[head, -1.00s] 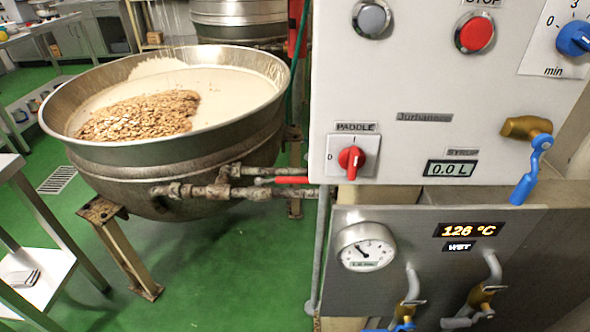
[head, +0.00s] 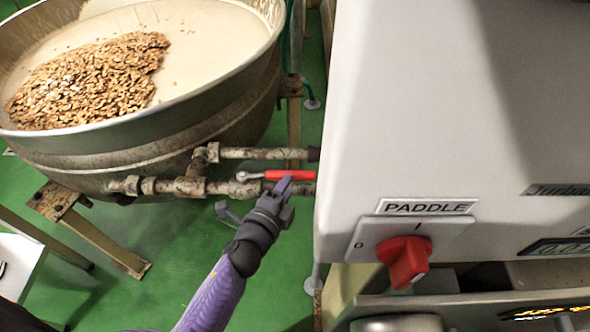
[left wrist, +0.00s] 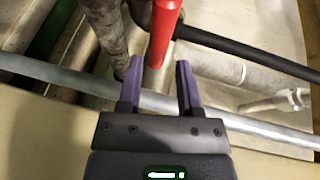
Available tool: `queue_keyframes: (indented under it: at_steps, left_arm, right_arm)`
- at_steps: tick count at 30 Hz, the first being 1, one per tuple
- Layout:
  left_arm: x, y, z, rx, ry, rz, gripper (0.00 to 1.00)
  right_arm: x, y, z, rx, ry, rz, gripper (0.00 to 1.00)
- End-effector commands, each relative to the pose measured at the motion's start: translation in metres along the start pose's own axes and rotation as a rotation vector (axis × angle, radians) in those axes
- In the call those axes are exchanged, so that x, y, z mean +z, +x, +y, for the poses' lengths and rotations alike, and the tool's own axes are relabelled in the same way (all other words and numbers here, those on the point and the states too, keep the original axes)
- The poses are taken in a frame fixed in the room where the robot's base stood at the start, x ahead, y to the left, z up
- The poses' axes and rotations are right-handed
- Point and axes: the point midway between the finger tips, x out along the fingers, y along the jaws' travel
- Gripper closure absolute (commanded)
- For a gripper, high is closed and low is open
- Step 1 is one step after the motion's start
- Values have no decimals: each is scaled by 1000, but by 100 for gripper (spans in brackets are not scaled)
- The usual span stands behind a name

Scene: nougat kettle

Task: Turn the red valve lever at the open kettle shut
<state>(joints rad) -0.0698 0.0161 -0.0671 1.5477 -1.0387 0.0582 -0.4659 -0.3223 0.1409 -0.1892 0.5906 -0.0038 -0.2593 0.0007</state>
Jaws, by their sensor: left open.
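The open kettle (head: 170,150) stands at the left in the head view, with cream mass and a heap of nuts in it. The red valve lever (head: 290,175) lies along the lower of two pipes at its side, pointing right. My left gripper (head: 284,186) is just below the lever in the head view. In the left wrist view its two purple fingers (left wrist: 158,75) are open, and the red lever (left wrist: 162,38) reaches down between their tips. I cannot tell whether a finger touches it. My right gripper is not in view.
The white control cabinet (head: 400,110) stands close right of the lever, with a red PADDLE knob (head: 405,262). A thin grey rod (left wrist: 65,78) crosses behind the fingers in the left wrist view.

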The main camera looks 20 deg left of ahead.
Motion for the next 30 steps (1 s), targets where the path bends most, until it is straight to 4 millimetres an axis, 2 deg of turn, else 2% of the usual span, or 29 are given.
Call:
queue_keyframes:
  at_steps: [3, 6, 11, 18, 20, 24, 25, 30]
  left_arm:
    - [0, 24, 3, 0, 0, 1, 55]
    - [0, 38, 3, 1, -2, 0, 55]
    - [0, 48, 2, 3, -2, 1, 55]
    - [0, 49, 1, 2, -3, 0, 55]
    - [0, 49, 1, 2, -3, 0, 66]
    - [0, 49, 1, 3, -3, 0, 95]
    - [0, 49, 1, 3, -3, 0, 100]
    - [0, 49, 1, 3, -4, 0, 100]
  right_arm:
    - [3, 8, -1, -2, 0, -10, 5]
    - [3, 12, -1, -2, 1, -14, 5]
    - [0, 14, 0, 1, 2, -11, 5]
    - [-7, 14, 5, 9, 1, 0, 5]
    - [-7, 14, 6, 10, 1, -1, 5]
    - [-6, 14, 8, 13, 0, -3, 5]
    - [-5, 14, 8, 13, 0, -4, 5]
    - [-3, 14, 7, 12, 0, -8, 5]
